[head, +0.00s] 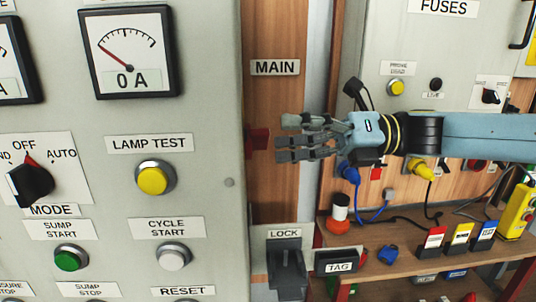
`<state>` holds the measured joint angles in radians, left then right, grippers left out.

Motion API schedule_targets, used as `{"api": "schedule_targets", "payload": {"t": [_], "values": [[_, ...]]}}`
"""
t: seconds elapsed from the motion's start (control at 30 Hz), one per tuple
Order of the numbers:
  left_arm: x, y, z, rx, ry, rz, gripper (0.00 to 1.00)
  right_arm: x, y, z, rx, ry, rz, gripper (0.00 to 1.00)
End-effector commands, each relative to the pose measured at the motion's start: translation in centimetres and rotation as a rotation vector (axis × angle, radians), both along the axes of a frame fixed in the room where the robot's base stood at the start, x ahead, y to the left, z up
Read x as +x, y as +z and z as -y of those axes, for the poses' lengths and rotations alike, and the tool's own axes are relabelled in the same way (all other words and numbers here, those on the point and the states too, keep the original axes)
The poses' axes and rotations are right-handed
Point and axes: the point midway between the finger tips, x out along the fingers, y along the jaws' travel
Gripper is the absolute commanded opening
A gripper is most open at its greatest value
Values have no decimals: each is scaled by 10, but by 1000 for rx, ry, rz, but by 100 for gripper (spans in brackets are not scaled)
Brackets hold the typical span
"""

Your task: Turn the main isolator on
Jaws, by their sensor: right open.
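The main isolator's red handle (258,139) shows in the head view below the MAIN label (275,67), at the right edge of the grey panel. It is partly hidden, and its exact position cannot be told. My right gripper (281,139) comes in from the right with its fingers pointing left at the red handle. It is open, with its fingertips close beside the handle; whether they touch it cannot be told. My left gripper is out of view.
The grey control panel (215,140) fills the left side, with a mode knob (30,184) and a yellow lamp test button (153,179). A LOCK station (287,262) and a TAG box (338,262) are below. A wooden shelf (400,262) holds tags and plugs at lower right.

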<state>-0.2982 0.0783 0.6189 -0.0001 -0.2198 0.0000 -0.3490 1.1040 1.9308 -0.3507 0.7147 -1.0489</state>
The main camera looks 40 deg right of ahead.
Motion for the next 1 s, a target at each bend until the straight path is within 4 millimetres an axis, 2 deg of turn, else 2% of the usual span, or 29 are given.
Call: {"api": "schedule_targets", "payload": {"t": [0.03, 0.3, 0.67, 0.77, 1.0], "values": [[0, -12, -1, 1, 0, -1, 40, 5, -2, -9, 4, -1, 11, 79], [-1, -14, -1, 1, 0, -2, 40, 17, 2, -27, 2, 0, 5, 79], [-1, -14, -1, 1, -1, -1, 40, 19, 2, -30, 1, -2, 0, 79], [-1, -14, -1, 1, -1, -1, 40, 19, 2, -30, 1, -2, 0, 68], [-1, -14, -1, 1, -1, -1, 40, 19, 2, -30, 1, -2, 0, 37]]}}
